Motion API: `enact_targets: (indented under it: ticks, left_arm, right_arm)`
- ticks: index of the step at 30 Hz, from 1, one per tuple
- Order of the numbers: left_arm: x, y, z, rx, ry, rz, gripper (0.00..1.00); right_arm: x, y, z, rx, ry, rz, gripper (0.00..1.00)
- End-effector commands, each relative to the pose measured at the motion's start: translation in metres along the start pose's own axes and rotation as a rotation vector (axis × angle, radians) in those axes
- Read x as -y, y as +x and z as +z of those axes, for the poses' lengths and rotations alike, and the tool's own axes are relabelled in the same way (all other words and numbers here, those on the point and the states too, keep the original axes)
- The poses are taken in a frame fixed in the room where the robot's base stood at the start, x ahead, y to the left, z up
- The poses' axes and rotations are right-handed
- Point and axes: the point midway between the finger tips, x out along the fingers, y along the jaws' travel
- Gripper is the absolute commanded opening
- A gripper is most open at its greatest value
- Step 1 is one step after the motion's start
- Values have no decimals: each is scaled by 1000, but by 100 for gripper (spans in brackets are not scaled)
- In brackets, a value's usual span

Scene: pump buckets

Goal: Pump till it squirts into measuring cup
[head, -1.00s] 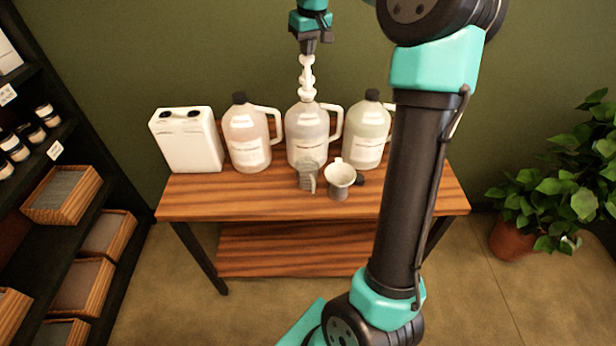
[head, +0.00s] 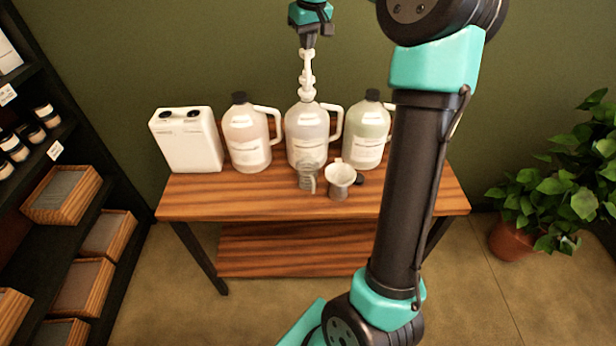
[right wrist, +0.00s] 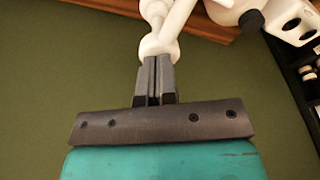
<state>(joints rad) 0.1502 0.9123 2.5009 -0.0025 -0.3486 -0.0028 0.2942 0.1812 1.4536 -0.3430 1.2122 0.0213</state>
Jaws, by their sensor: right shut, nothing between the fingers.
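A white pump (head: 306,75) stands upright in the neck of the middle clear jug (head: 306,135). My right gripper (head: 308,42) is directly above the pump. It is shut with nothing between its fingers. In the right wrist view, the closed fingertips (right wrist: 156,62) are at the rounded pump top (right wrist: 158,47), touching or nearly so. A clear measuring cup (head: 307,178) stands on the table in front of the middle jug. A second, whitish cup (head: 339,180) stands to its right. No liquid stream shows. My left gripper is not in view.
A pinkish jug (head: 248,137) with a dark cap stands left and a greenish jug (head: 366,138) right. A white canister (head: 187,140) is at the left end of the wooden table (head: 230,200). The table's front is clear. A shelf (head: 60,200) stands left, a plant (head: 570,180) right.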

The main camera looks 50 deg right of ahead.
Motion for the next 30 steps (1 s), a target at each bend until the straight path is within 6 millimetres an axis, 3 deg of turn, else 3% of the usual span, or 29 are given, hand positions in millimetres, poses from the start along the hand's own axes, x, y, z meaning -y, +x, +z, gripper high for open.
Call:
enact_targets:
  ticks: [12,30]
  left_arm:
    - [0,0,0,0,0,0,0]
    - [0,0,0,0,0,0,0]
  right_arm:
    - [0,-26,-6,-2,0,0,0]
    - [0,-23,-5,0,0,0,0]
